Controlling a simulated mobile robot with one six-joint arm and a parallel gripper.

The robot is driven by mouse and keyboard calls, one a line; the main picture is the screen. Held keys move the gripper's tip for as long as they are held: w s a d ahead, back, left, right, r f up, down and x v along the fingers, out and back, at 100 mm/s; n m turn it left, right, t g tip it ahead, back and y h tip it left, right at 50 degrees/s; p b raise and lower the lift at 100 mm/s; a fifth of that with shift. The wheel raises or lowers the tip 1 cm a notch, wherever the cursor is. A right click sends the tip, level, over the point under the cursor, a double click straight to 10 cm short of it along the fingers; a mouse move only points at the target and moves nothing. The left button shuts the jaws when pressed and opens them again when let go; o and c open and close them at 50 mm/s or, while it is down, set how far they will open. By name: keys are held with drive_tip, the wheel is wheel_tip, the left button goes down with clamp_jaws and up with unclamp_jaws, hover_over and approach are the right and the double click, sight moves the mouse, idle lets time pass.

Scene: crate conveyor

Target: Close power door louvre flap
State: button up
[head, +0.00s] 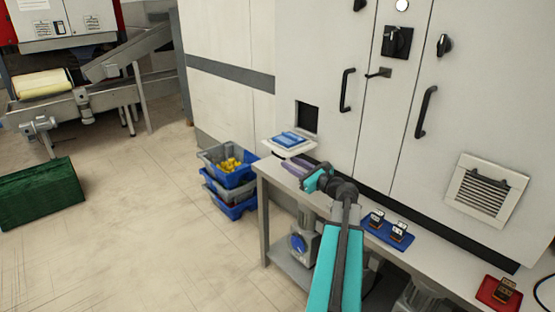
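The louvre flap (487,190) is a pale square frame with horizontal slats, low on the right door (470,110) of the white cabinet. Dark gaps show between its upper slats, and its lower edge looks thick. I cannot tell how far the flap stands out from the door. My teal and dark arm reaches up from the bottom middle, and its end, my gripper (308,184), is over the left end of the bench. It is well left of the louvre and apart from it. Its fingers are too small and hidden to read.
The metal bench (440,262) runs below the cabinet, with a blue tray (375,238) and a red tray (490,297) holding small parts. Dark door handles (426,112) stick out. Stacked crates (231,180) stand left of the bench. Open floor lies left.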

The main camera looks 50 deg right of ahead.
sight(280, 157)
drive_tip(key=shift+w+d, duration=0.2)
drive_tip(key=shift+w, duration=3.25)
clamp_jaws()
